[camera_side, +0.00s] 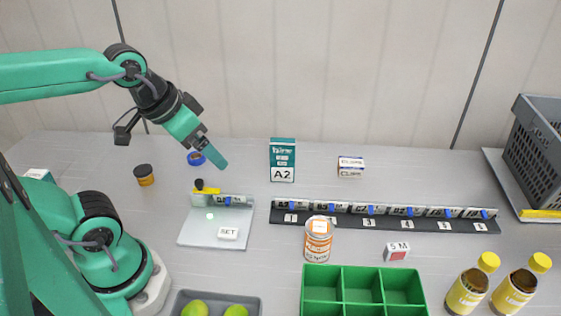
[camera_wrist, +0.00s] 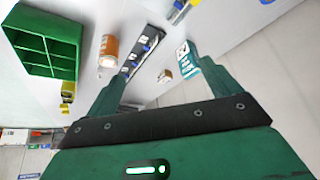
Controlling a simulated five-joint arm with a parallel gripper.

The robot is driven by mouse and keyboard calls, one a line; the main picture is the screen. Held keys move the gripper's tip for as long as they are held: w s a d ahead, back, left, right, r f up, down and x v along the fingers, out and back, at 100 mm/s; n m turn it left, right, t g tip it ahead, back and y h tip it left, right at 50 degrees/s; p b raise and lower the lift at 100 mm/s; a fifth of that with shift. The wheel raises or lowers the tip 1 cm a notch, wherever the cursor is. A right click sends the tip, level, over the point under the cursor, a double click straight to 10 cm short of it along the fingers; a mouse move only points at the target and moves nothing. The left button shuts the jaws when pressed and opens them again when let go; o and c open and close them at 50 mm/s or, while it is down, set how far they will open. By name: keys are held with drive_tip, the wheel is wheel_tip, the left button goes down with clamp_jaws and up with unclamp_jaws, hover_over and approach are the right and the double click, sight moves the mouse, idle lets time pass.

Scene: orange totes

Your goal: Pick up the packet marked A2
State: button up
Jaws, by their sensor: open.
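The packet marked A2 (camera_side: 282,160) is a teal and white box standing upright at the back of the table in the side view. My gripper (camera_side: 217,159) is in the air to the left of the packet, angled down to the right, and not touching it. In the wrist view my gripper (camera_wrist: 155,74) has its two fingers spread with nothing between them. The packet (camera_wrist: 184,55) shows there near the right fingertip, partly hidden behind it.
A small CLIPS box (camera_side: 350,167) lies right of the packet. A dark strip of numbered slots (camera_side: 385,221) runs in front, with an orange-and-white can (camera_side: 318,240) and green divided tray (camera_side: 342,270) nearer. A grey crate (camera_side: 535,140) stands far right. The table around the packet is clear.

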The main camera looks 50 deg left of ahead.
drive_tip(key=shift+w, duration=0.1)
drive_tip(key=n+g, duration=0.6)
drive_tip(key=n, duration=0.3)
hover_over(284, 140)
wheel_tip(284, 140, down, 8)
drive_tip(key=shift+f, duration=0.1)
drive_tip(key=shift+a+f, duration=0.1)
drive_tip(key=shift+f, duration=0.15)
drive_tip(key=shift+f, duration=0.1)
drive_tip(key=shift+f, duration=1.2)
drive_tip(key=shift+f, duration=0.1)
